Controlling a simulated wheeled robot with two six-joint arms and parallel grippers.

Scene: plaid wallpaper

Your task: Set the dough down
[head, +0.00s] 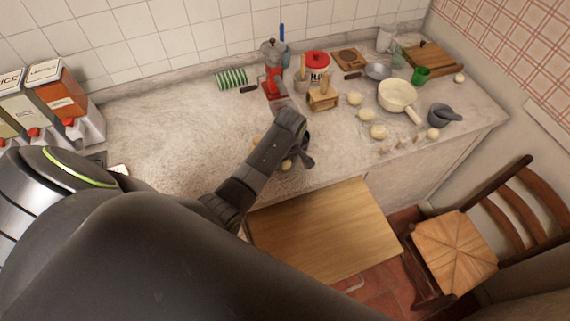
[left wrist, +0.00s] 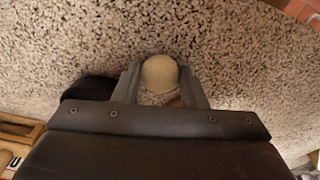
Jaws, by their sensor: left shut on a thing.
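A pale dough ball (left wrist: 160,73) sits between the two fingers of my left gripper (left wrist: 162,80) in the left wrist view, and the gripper is shut on it. In the head view this gripper (head: 298,158) is over the front part of the speckled counter (head: 160,130). A small part of pale dough (head: 286,165) shows beside its fingers; the arm hides the rest. I cannot tell whether the held dough touches the counter. More dough balls lie to the right, such as one (head: 354,98) and another (head: 378,131). My right gripper is not in view.
A wooden board (head: 325,232) lies below the counter's front edge. A red moka pot (head: 273,82), a wooden holder (head: 323,99), a cream pan (head: 396,95) and a mortar (head: 441,116) stand behind and right. The counter left of my arm is mostly clear.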

